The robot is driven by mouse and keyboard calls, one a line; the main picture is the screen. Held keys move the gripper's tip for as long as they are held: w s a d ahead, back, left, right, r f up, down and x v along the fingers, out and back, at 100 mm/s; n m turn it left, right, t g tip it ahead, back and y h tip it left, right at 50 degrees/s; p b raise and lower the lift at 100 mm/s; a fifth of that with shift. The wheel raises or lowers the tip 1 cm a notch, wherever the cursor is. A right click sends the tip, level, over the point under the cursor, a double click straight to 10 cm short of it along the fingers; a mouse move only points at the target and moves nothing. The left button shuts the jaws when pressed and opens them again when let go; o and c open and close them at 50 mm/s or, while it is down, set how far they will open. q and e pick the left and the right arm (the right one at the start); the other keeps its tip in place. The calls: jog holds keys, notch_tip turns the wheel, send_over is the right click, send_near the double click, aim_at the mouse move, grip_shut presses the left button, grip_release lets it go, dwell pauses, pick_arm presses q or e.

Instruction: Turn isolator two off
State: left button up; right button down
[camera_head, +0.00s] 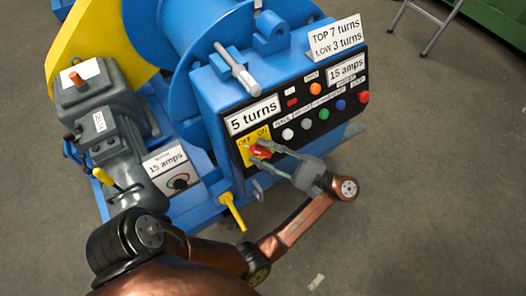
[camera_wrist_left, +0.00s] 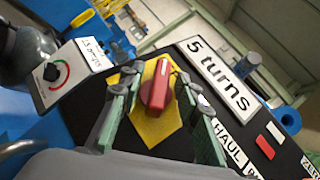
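A red rotary isolator handle (camera_head: 260,151) sits on a yellow plate (camera_head: 249,157) marked OFF and ON, at the lower left of the black control panel. In the left wrist view the red handle (camera_wrist_left: 157,88) stands out from its yellow plate (camera_wrist_left: 158,132). My left gripper (camera_head: 272,156) is at the handle, with one finger on each side. In the left wrist view gaps show between the fingers and the handle, so the gripper is open around it. No isolator number is readable. My right gripper is not in view.
The panel has several coloured buttons (camera_head: 315,89) right of the handle and a "5 turns" sign (camera_head: 253,114) above it. A black dial (camera_head: 178,182) sits on a "15 amps" box to the left. A yellow lever (camera_head: 232,211) sticks out below. Open floor lies to the right.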

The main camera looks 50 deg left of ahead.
aim_at(263, 151)
pick_arm(q)
notch_tip(263, 151, up, 10)
dwell(0.5)
